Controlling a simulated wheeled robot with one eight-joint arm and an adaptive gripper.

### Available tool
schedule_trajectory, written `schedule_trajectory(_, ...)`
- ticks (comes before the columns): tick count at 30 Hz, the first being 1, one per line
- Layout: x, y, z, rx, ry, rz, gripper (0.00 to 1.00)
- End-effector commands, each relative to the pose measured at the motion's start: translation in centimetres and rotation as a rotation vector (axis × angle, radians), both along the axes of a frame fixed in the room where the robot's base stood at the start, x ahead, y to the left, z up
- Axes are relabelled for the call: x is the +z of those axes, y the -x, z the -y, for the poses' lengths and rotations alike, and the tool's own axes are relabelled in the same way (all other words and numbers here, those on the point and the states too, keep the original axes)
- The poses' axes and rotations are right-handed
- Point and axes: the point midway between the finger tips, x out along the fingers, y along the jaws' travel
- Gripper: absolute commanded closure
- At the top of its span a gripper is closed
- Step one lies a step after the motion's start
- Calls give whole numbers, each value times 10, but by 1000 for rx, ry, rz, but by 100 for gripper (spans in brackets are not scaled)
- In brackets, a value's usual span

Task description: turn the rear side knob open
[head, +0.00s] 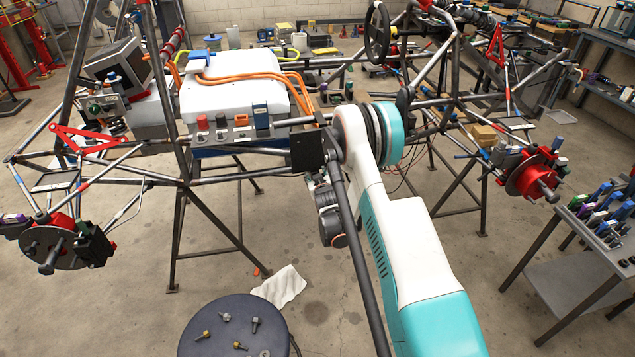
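A rail along the near side of the tube chassis (235,172) carries a row of small controls below a white box (235,90). My white and teal arm reaches up from the lower right to the chassis, right of this row. I cannot make out my gripper's fingers; the arm hides what lies behind it.
A dark round stool (232,335) with small fittings stands at the bottom, near a white cloth (281,287). A steering wheel (377,35) stands behind my arm. Wheel hubs stick out at left (52,247) and right (537,176). A tool-laden table (600,250) is at right.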

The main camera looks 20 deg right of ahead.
Motion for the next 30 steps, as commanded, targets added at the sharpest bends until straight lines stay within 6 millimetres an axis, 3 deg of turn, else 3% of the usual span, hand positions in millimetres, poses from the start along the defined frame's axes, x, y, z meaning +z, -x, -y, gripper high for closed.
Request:
schedule_trajectory(6,39,0,0,0,0,0,55)
schedule_trajectory(12,66,0,0,0,0,-1,55)
schedule_trajectory(18,78,0,0,1,-1,-1,55)
schedule_trajectory(30,79,0,0,0,0,0,55)
